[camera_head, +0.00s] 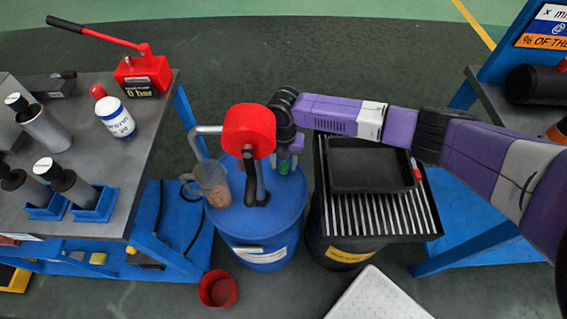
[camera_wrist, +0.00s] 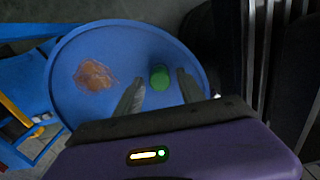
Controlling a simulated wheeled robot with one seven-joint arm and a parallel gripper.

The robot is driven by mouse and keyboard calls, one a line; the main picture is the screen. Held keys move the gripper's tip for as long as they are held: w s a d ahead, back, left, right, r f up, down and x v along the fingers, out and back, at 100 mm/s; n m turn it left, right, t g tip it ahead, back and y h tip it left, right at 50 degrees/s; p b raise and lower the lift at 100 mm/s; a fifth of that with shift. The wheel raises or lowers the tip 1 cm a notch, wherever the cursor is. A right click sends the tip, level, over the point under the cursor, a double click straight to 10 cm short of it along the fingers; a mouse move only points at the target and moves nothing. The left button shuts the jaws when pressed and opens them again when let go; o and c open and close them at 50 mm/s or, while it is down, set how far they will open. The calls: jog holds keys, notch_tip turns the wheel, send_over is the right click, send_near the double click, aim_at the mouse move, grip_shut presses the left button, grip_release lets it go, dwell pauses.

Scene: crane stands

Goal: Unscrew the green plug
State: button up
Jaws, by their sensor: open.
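The green plug (camera_wrist: 160,77) sits on the top of the blue drum (camera_wrist: 110,45), near its rim. In the head view the plug (camera_head: 284,168) shows as a small green patch, partly hidden by my gripper (camera_head: 287,158). My gripper is open and points down at the drum top. In the wrist view the plug lies between the two fingertips of my gripper (camera_wrist: 160,76), with a gap on each side. I see no contact; how high the fingertips are above the plug is hard to tell.
A red pump (camera_head: 248,130) and a clear jug (camera_head: 212,184) with brown contents stand on the drum, left of my gripper. A grated dark drum stand (camera_head: 345,220) carries a black tray (camera_head: 368,165) at right. A red cup (camera_head: 218,289) is on the floor.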

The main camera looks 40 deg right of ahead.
jog(key=shift+a+r+m+p, duration=0.1)
jog(key=shift+r+m+p, duration=0.15)
jog(key=shift+m+p, duration=0.9)
jog(key=m+p, duration=0.1)
jog(key=m, duration=0.2)
jog(key=shift+f, duration=0.2)
jog(key=shift+r+m+p, duration=0.2)
jog(key=shift+m+p, duration=0.65)
jog(key=shift+p, duration=0.1)
jog(key=m+p, duration=0.1)
jog(key=m, duration=0.1)
jog(key=shift+f+m, duration=0.1)
jog(key=shift+m, duration=0.2)
jog(key=shift+f+m, duration=0.15)
jog(key=shift+m, duration=0.15)
jog(key=shift+p, duration=0.3)
jog(key=shift+c, duration=0.5)
grip_shut()
